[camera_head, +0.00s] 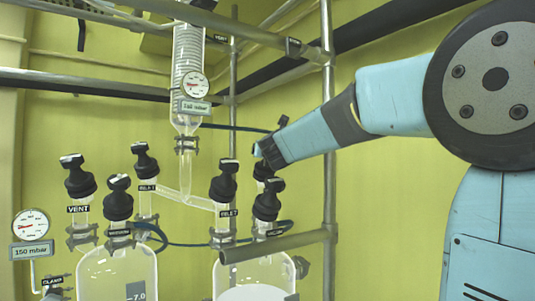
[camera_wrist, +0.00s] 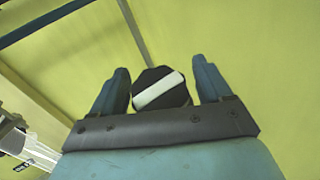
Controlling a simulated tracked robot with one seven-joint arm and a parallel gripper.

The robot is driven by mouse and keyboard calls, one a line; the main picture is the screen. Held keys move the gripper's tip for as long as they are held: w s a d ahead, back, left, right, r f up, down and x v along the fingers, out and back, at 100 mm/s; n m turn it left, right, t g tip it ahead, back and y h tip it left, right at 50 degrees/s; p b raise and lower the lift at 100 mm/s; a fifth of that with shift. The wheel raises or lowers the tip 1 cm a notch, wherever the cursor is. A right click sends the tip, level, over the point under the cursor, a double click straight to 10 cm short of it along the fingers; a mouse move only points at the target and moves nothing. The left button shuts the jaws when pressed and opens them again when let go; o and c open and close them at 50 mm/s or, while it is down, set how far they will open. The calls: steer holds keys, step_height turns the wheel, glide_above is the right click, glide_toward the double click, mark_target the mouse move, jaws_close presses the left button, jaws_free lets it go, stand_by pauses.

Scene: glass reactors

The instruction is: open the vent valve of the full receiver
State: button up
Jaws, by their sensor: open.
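Two glass receivers stand low in the head view, the left one (camera_head: 105,272) and the right one (camera_head: 229,271). A pale liquid surface (camera_head: 255,293) shows in the right one; the left one looks clear as far as it shows. My gripper (camera_head: 269,137) is open above the right receiver's black valve knobs. A rear knob (camera_head: 262,168) is just below my fingers, partly hidden by the front knobs. In the wrist view a black knob with a white bar (camera_wrist: 160,90) lies between my open fingers (camera_wrist: 160,72), with gaps on both sides. The bar runs slightly diagonally. That knob's label is hidden.
Two front knobs (camera_head: 223,183) (camera_head: 268,200) stand close to the rear one. A left knob (camera_head: 78,176) carries a VENT label. A metal bar (camera_head: 280,244) crosses before the right receiver, and an upright pole (camera_head: 328,190) stands right of it. A glass condenser (camera_head: 187,60) hangs above.

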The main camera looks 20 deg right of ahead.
steer(key=shift+w, duration=0.1)
steer(key=shift+c, duration=0.3)
steer(key=c, duration=0.9)
steer(key=shift+a+n+y, duration=0.15)
steer(key=shift+n+y, duration=0.8)
steer(key=shift+n, duration=0.05)
steer(key=shift+a+n+y, duration=0.1)
steer(key=shift+n+y, duration=0.85)
steer(key=shift+n, duration=0.05)
steer(key=shift+a+n+g+y, duration=0.15)
steer(key=shift+n+g+y, duration=0.35)
steer(key=shift+n+y, duration=1.25)
steer(key=shift+a+n+g+y, duration=0.15)
steer(key=shift+n+g+y, duration=0.35)
steer(key=shift+n+y, duration=1.2)
steer(key=o, duration=1)
steer(key=shift+c, duration=0.2)
steer(key=shift+s+d, duration=0.1)
steer(key=shift+s, duration=0.1)
